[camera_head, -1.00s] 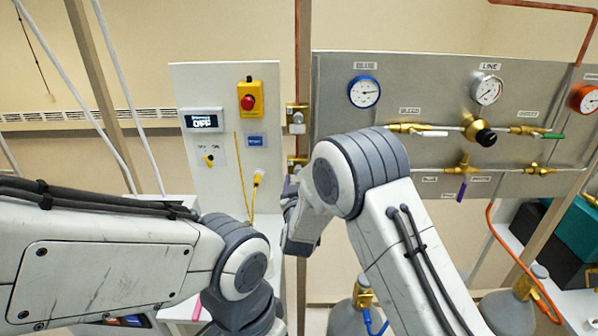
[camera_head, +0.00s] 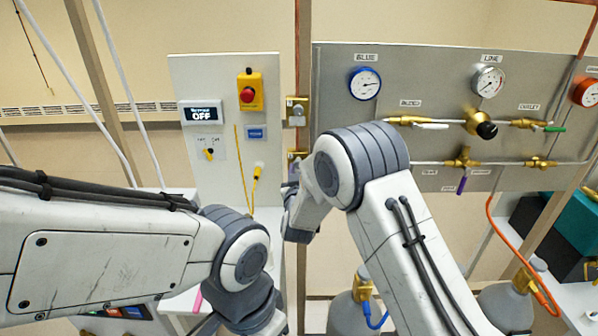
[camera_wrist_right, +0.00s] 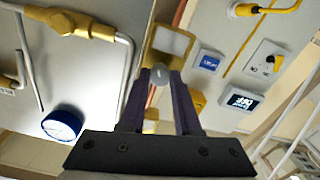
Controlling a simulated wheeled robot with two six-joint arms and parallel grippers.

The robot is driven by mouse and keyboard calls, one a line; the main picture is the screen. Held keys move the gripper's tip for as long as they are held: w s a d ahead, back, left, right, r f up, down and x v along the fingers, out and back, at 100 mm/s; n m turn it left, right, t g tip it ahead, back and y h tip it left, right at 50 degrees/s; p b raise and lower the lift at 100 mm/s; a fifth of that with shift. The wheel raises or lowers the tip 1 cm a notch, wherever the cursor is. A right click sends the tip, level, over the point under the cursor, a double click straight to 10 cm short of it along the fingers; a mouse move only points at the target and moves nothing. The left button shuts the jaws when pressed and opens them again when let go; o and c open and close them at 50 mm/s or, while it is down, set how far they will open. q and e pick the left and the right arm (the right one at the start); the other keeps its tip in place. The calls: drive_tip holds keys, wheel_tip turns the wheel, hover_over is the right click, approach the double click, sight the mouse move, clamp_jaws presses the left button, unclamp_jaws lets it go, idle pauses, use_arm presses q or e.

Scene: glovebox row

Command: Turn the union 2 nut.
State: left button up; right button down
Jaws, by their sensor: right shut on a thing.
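My right gripper (camera_wrist_right: 161,82) is shut on a small grey rounded knob (camera_wrist_right: 161,75), which sits in front of a brass block with a pale plate (camera_wrist_right: 171,42). In the head view my right arm bends down, with its gripper (camera_head: 292,180) near the lower brass piece (camera_head: 297,155) between the two panels; my arm hides most of the contact. I cannot read a label naming union 2, so I cannot tell whether the gripped knob is its nut. My left gripper is hidden below its wrist in the head view.
The grey panel (camera_head: 450,68) carries a blue gauge (camera_head: 365,84), a line gauge (camera_head: 488,81) and brass valves. A gas cylinder (camera_head: 345,313) stands below.

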drive_tip(key=m+b, duration=0.2)
drive_tip(key=b, duration=0.1)
drive_tip(key=m+b, duration=0.1)
drive_tip(key=b, duration=0.2)
drive_tip(key=shift+f+m, duration=0.2)
drive_tip(key=shift+m, duration=0.2)
drive_tip(key=shift+r+m+b, duration=0.2)
drive_tip(key=shift+m+b, duration=0.8)
drive_tip(key=shift+b, duration=0.15)
drive_tip(key=c, duration=0.6)
unclamp_jaws()
